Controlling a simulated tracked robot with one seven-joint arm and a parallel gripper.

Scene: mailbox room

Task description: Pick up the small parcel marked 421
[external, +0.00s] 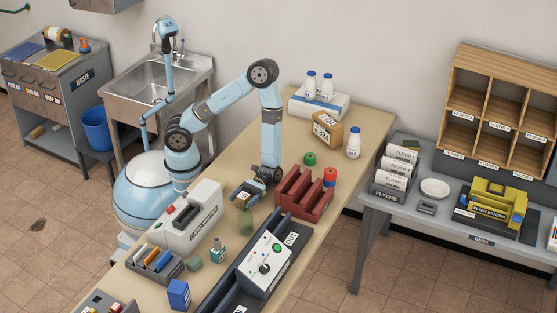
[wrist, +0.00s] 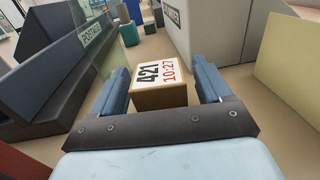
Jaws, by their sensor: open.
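The small parcel (wrist: 160,98) is a brown box whose white label reads 421 in black and 10:27 in red. In the wrist view it sits on the tan table between the two blue fingers of my gripper (wrist: 163,72), with a finger along each side. My gripper is open; a slight gap seems to show at the fingers, and whether either touches the box is hard to tell. In the external view my gripper (external: 243,194) is low over the table's middle, and its fingers mostly hide the parcel.
A card reader machine (external: 187,222) stands left of my gripper, a dark red rack (external: 305,196) to the right. A black-railed unit with a control box (external: 264,263) is in front. A larger brown box (external: 327,131), bottles (external: 353,145) and a green round item (external: 310,158) stand farther back.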

